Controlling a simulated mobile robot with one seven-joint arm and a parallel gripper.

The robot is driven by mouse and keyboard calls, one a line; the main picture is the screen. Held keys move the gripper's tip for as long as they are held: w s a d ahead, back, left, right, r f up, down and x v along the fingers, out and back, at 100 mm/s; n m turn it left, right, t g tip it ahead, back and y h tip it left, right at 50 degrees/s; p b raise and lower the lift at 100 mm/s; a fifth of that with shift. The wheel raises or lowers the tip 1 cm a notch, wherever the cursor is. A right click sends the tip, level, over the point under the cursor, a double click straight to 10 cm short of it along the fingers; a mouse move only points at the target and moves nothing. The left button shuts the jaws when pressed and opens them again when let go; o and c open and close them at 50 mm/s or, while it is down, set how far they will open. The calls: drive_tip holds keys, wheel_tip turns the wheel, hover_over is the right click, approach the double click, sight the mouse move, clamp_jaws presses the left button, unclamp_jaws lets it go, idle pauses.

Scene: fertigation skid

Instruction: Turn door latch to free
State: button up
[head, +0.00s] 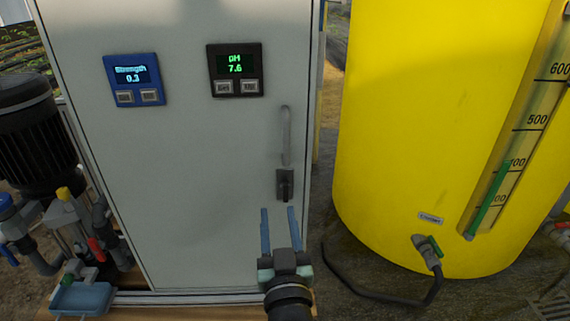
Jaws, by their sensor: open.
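The door latch (285,186) is a small dark fitting near the right edge of the grey cabinet door (190,190), below a vertical grey bar handle (286,135). A darker lever part on the latch appears to hang downward. My gripper (279,210) is below the latch in the head view, with its two blue-grey fingers pointing up towards it. The fingers are apart, with nothing seen between them. They appear clear of the latch, though the depth gap is hard to judge. The door looks shut.
A blue strength display (134,80) and a black pH display (235,70) sit on the door. A large yellow tank (430,120) with a hose (385,297) stands right. A dark motor (38,135), pipes and a blue tray (82,298) are left.

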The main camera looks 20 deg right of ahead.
sight(286, 192)
wheel_tip(286, 192, down, 4)
drive_tip(key=s+d+g+p, duration=0.1)
drive_tip(key=s+d+p, duration=0.1)
drive_tip(key=shift+m+h, duration=0.3)
drive_tip(key=b+x, duration=0.1)
drive_tip(key=x, duration=0.2)
drive_tip(key=b+x, duration=0.2)
drive_tip(key=x, duration=0.2)
drive_tip(key=f+b+x, duration=0.1)
drive_tip(key=b+x, duration=0.1)
drive_tip(key=x, duration=0.2)
drive_tip(key=shift+w, duration=0.25)
drive_tip(key=shift+x, duration=0.85)
drive_tip(key=shift+r, duration=0.1)
drive_tip(key=shift+c, duration=0.3)
clamp_jaws()
